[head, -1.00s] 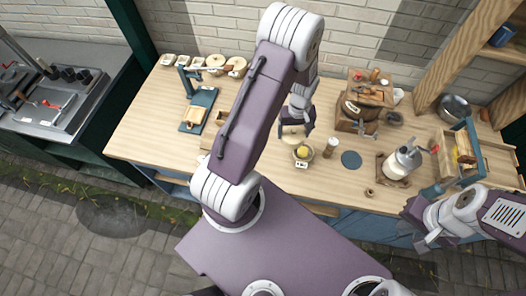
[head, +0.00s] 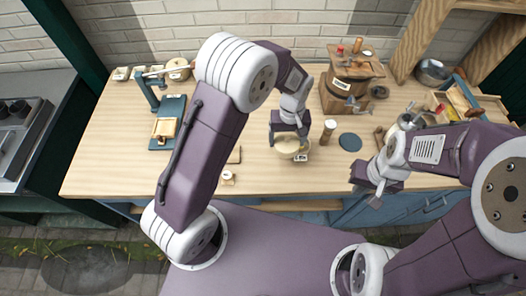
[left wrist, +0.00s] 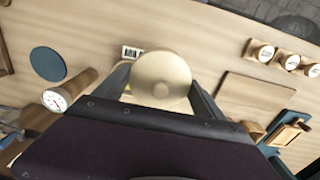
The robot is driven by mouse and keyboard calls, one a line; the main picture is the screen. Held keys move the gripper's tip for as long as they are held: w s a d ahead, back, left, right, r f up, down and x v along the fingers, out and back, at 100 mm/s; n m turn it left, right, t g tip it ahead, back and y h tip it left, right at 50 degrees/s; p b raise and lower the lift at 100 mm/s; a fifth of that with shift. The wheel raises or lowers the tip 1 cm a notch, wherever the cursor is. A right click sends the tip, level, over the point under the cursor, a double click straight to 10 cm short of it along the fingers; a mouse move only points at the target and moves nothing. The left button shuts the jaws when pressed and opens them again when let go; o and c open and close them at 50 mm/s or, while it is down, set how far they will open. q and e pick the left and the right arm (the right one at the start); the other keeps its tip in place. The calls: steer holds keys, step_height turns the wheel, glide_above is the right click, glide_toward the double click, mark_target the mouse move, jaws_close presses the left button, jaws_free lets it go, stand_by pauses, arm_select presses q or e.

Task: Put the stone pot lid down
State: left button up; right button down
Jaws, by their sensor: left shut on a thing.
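The stone pot lid (head: 290,146) is a pale beige disc between the fingers of my left gripper (head: 289,132), low over the worktable. In the left wrist view the lid (left wrist: 160,76) sits between the two fingers, its round knob visible, and the gripper is shut on it. The lid covers most of the pot beneath; only a bit of yellow shows beside it. Whether the lid touches the pot cannot be told. My right gripper (head: 373,188) is empty near the table's front edge; its finger opening is unclear.
A small label card (head: 300,157) stands beside the lid.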

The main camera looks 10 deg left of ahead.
arm_select(q)
steer(key=a+f, duration=0.1)
steer(key=a, duration=0.1)
steer(key=a+f, duration=0.2)
steer(key=a, duration=0.1)
steer(key=a+f+p, duration=0.1)
steer(key=a, duration=0.1)
steer(key=shift+a+f, duration=0.25)
steer(key=shift+f, duration=0.05)
step_height(320, 180, down, 4)
steer(key=shift+r+p, duration=0.1)
steer(key=shift+p, duration=0.2)
steer(key=shift+f, duration=0.25)
steer(key=o, duration=1.3)
steer(key=shift+o, duration=0.2)
